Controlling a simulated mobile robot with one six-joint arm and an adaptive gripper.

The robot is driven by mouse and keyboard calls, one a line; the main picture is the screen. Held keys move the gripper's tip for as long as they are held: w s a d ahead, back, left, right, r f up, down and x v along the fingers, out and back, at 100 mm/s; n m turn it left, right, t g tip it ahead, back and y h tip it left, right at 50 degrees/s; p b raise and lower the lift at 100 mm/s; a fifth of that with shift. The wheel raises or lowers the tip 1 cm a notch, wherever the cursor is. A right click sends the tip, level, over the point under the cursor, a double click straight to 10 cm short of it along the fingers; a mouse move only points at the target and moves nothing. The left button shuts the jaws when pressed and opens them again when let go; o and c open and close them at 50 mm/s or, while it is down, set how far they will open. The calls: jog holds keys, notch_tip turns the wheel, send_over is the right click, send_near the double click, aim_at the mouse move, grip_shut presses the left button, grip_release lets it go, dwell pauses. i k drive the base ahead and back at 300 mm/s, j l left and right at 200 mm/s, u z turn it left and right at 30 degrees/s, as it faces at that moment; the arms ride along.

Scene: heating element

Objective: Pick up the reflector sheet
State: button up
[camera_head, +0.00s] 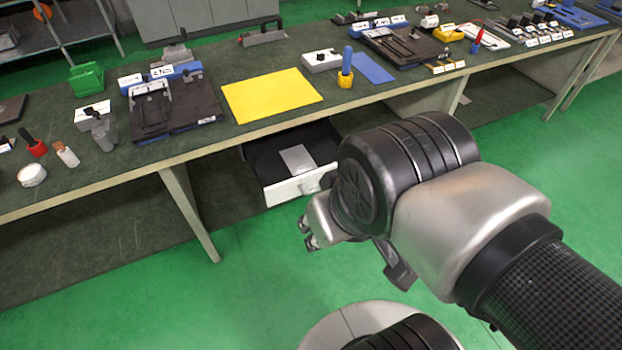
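A flat light grey sheet (297,158), which looks like the reflector sheet, lies inside an open drawer (264,168) under the workbench. The drawer has dark inner walls and a whitish front panel. My gripper (308,234) is just in front of and below the drawer's front panel, apart from the sheet. My wrist hides most of the gripper and the right end of the drawer front. Whether its fingers are open or shut does not show clearly.
The long dark green workbench (215,142) overhangs the drawer. On it lie a yellow sheet (270,95), a blue sheet (370,68), a yellow cup with a blue-handled tool (346,75) and black fixtures (172,105). A bench leg (188,212) stands left of the drawer. Green floor in front is clear.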

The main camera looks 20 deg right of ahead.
aim_at(297, 158)
jog(key=i+z, duration=0.25)
jog(key=i, duration=0.25)
jog(key=i+j+z, duration=0.1)
jog(key=i+z, duration=0.2)
jog(key=i, duration=0.15)
